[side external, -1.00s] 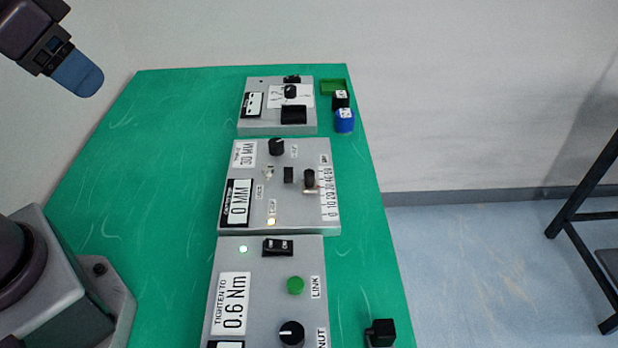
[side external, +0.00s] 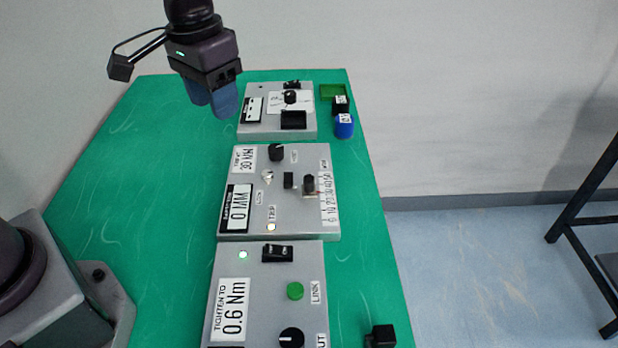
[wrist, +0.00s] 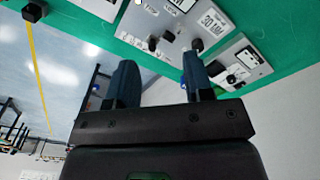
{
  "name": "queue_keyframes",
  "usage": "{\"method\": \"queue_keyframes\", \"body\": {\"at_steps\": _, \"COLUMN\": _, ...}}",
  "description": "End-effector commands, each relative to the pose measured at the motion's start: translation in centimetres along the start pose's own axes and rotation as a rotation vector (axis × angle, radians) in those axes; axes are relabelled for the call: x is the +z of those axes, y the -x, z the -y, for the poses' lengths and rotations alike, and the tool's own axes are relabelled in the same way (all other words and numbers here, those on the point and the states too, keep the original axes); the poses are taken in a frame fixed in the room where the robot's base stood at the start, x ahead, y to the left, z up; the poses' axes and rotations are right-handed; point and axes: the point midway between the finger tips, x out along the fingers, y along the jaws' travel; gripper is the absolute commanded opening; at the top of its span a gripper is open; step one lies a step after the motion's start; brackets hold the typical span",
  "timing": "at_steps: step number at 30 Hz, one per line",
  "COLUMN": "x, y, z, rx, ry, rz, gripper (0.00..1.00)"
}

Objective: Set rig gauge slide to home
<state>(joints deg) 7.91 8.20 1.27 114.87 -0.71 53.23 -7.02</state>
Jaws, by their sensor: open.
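The middle grey panel (side external: 245,232) carries a black slide knob (side external: 309,184) beside a white numbered scale (side external: 329,198). Its labels read "30 MM" (side external: 244,160) and "0 MM" (side external: 236,209). My gripper (side external: 211,100) is open and empty, in the air up and left of this panel in the side view. In the wrist view my gripper (wrist: 158,65) has its blue fingers apart, with part of the panel beyond them.
The far panel (side external: 276,131) has a dial and a black block. Beside it are a green tray (side external: 332,92), a black block (side external: 341,105) and a blue block (side external: 344,128). The near panel (side external: 255,282) has a rocker switch and a green button. The green table is clear at left.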

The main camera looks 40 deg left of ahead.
Motion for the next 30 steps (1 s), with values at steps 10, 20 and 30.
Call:
{"method": "queue_keyframes", "body": {"at_steps": 10, "x": -9.5, "y": -10.8, "z": -3.8, "rx": -0.038, "ry": 0.175, "rz": 0.121, "gripper": 0.47}}
{"method": "queue_keyframes", "body": {"at_steps": 20, "x": -13.8, "y": -11.1, "z": -4.9, "rx": -0.027, "ry": 0.377, "rz": 0.060, "gripper": 0.47}}
{"method": "queue_keyframes", "body": {"at_steps": 30, "x": -13.3, "y": -16.5, "z": -4.8, "rx": -0.029, "ry": 0.381, "rz": 0.066, "gripper": 0.47}}
